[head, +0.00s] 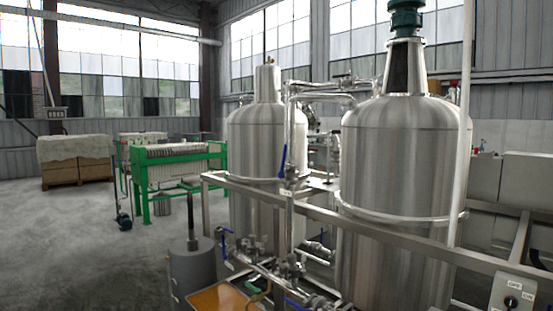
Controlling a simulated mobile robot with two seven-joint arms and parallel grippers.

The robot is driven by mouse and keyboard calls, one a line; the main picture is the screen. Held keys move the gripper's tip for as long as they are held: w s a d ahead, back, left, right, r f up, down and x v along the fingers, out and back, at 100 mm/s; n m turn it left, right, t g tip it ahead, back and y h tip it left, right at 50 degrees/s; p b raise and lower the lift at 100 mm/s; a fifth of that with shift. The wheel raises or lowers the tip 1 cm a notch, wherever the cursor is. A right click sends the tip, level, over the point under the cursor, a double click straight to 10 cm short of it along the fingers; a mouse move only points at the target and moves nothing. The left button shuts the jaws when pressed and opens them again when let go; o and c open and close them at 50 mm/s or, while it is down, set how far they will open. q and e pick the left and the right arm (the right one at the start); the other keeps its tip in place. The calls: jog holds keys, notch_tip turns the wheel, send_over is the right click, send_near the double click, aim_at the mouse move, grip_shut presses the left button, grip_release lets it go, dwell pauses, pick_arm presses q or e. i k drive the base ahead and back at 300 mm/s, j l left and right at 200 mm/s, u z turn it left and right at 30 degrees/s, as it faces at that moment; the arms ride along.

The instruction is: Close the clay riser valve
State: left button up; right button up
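A vertical steel riser pipe (290,130) stands between two stirred tanks. A long blue valve handle (283,161) is on it, nearly upright and roughly in line with the pipe. Other blue handles are lower down: one at the left of the frame (224,230), one low between the tanks (320,247), and one at the bottom edge (296,303). I cannot read a label that tells which valve is the clay riser valve. Neither of my grippers is in view.
The left tank (253,145) and larger right tank (398,165) sit behind a steel frame rail (370,227). A grey cylinder (192,270) stands front left, a switch box (512,292) front right. A green filter press (170,170) is behind. The left floor is mostly clear.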

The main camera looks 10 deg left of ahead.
aim_at(284, 159)
jog(key=i+j, duration=0.15)
jog(key=j, duration=0.15)
jog(key=i+j, duration=0.3)
jog(key=j, duration=0.25)
jog(key=i+j+z, duration=0.15)
jog(key=i+j, duration=0.9)
jog(key=i, duration=0.1)
